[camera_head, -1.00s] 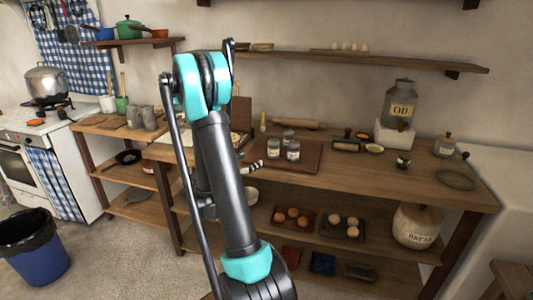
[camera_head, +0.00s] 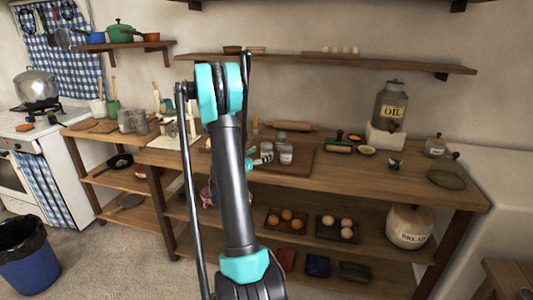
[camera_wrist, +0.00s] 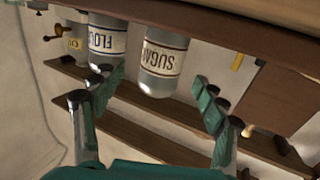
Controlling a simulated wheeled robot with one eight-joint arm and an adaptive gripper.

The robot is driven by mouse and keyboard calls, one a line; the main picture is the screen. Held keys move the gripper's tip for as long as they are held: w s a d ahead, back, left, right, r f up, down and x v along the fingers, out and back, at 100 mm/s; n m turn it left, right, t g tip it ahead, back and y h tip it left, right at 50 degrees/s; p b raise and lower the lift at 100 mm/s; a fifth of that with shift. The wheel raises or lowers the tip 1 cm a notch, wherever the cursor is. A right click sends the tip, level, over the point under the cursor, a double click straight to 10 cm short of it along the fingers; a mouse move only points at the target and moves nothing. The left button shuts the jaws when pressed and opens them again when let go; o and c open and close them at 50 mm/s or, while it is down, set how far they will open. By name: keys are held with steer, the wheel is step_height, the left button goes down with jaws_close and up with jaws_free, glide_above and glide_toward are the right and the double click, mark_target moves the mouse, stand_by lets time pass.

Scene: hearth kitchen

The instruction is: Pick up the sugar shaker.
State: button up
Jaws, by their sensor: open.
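The sugar shaker (camera_wrist: 160,62) is a clear jar with a cream SUGAR label, upside down in the wrist view. It stands between the two spread fingers of my gripper (camera_wrist: 158,82), which is open; no finger visibly closes on it. In the head view the sugar shaker (camera_head: 267,151) appears as the left front jar on a brown board, its label too small to read. A teal part of my gripper (camera_head: 249,164) shows just left of it, and my arm hides the rest.
A similar FLOUR jar (camera_wrist: 107,40) stands close beside the shaker. Another jar (camera_head: 280,138) is behind. A rolling pin (camera_head: 294,126) lies at the back of the board (camera_head: 303,162). The oil jar (camera_head: 391,103) is further right.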

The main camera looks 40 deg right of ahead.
mark_target(263, 151)
steer(key=x, duration=0.4)
steer(key=shift+w+d+r, duration=0.15)
steer(key=shift+d, duration=0.15)
steer(key=shift+c, duration=0.4)
steer(key=c, duration=1.3)
